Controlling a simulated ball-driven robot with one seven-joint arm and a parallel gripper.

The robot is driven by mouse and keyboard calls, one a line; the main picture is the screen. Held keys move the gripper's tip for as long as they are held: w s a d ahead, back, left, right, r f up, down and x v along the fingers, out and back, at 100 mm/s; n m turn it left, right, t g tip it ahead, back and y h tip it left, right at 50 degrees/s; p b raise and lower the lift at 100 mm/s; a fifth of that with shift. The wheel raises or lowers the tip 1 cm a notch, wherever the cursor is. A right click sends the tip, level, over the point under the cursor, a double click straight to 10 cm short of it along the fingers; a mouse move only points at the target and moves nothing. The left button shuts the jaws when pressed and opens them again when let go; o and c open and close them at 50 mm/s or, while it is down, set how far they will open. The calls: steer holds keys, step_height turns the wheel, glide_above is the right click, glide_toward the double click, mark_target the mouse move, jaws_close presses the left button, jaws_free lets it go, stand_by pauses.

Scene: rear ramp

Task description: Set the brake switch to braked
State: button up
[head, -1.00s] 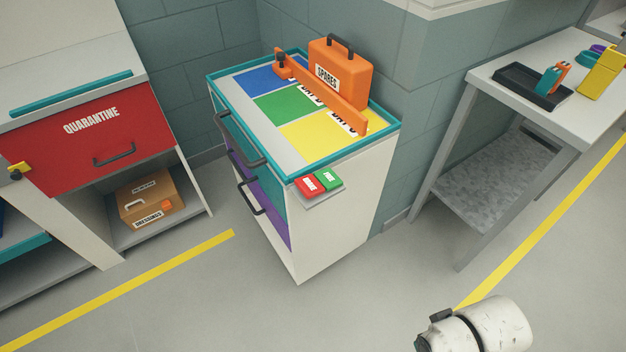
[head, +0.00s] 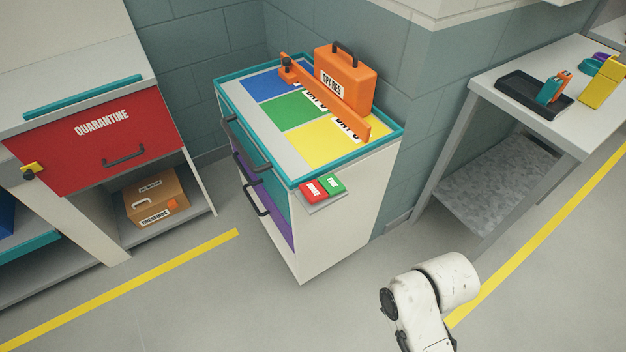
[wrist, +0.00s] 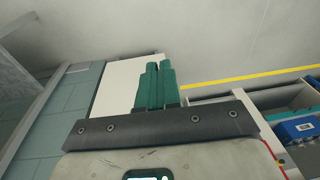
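The brake switch is a red pad (head: 313,191) and a green pad (head: 332,183) side by side on a small grey bracket. The bracket sticks out from the white side of the drawer cart (head: 345,225), just below its teal rim. Both pads carry small white labels, too small to read, and I cannot tell which is pressed. My gripper (wrist: 158,83) shows in the wrist view with its two teal fingers together and nothing between them. A pale panel is behind the fingers; the switch does not show there. In the head view only my white arm shows, lower right, apart from the cart.
The cart top holds an orange SPARES case (head: 345,83) and an orange bar (head: 340,105) over coloured squares. A red QUARANTINE drawer unit (head: 95,150) stands left, a grey table (head: 590,115) right. The floor before the cart is clear.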

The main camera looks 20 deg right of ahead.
steer(key=w+a+r+n+p, duration=0.1)
steer(key=w+a+r+n, duration=0.1)
steer(key=w, duration=0.3)
steer(key=w+a+r+n+y+p, duration=0.1)
steer(key=w+a+r+n+p, duration=0.1)
steer(key=w+r+n, duration=0.1)
steer(key=w+a+r+n+p, duration=0.2)
steer(key=w+r+n, duration=0.1)
steer(key=w, duration=0.4)
steer(key=shift+a+r+g+y, duration=0.15)
steer(key=shift+r+g+y, duration=0.15)
steer(key=shift+r, duration=0.45)
jaws_close()
step_height(320, 180, up, 16)
steer(key=f+n+g+p, duration=0.1)
steer(key=n+p, duration=0.5)
steer(key=n, duration=0.3)
glide_above(309, 198)
steer(key=w+d, duration=0.1)
steer(key=d, duration=0.2)
steer(key=shift+d+r, duration=0.1)
steer(key=shift+r, duration=0.1)
steer(key=x, duration=0.4)
steer(key=b+x, duration=0.1)
steer(key=x, duration=0.4)
steer(key=d+b+x, duration=0.1)
steer(key=x, duration=0.4)
steer(key=shift+a+f+b, duration=0.1)
steer(key=shift+b, duration=0.2)
